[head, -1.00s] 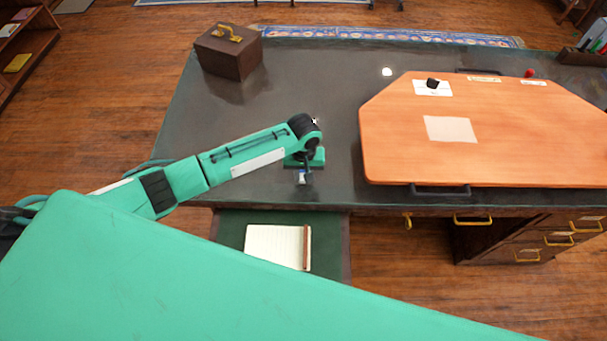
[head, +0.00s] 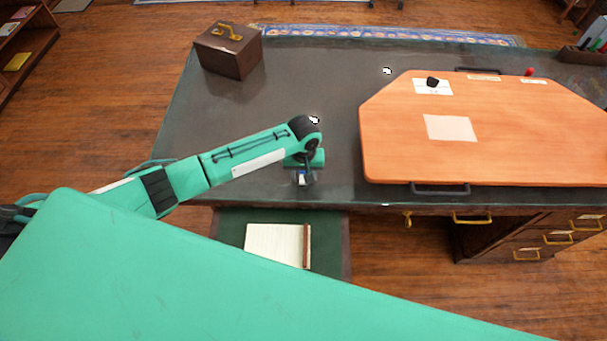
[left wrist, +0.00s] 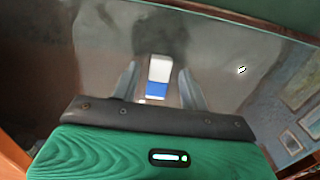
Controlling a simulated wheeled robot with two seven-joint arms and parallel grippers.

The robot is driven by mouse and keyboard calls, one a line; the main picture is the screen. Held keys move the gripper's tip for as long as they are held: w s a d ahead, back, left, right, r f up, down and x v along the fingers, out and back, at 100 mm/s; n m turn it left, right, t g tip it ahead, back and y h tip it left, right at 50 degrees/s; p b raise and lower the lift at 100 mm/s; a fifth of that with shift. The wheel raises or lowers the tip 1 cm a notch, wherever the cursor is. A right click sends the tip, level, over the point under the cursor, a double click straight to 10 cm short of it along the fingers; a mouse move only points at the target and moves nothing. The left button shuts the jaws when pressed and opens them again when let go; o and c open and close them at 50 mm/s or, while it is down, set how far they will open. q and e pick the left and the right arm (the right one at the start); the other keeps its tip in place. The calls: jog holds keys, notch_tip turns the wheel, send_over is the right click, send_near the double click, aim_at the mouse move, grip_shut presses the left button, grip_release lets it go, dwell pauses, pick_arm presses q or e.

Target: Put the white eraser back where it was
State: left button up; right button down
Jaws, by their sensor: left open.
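The white eraser with a blue part (left wrist: 158,77) shows between the two fingers of my left gripper (left wrist: 158,88) in the left wrist view. The gripper is open, with a gap on each side of the eraser. In the head view, my left gripper (head: 302,180) points down over the front part of the dark desk top (head: 270,120). The eraser (head: 301,178) is a small white and blue spot there, partly hidden by the gripper. I cannot tell exactly how it rests on the desk. My right gripper is out of view.
An orange board (head: 490,155) with a handle and paper pieces lies on the desk's right. A brown box (head: 229,52) stands at the back left. A notepad (head: 275,244) lies on a green surface below the front edge. The desk's middle is clear.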

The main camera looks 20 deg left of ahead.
pick_arm(q)
notch_tip(320, 180, up, 12)
jog(key=b, duration=0.1)
jog(key=shift+f, duration=0.2)
dwell(0.4)
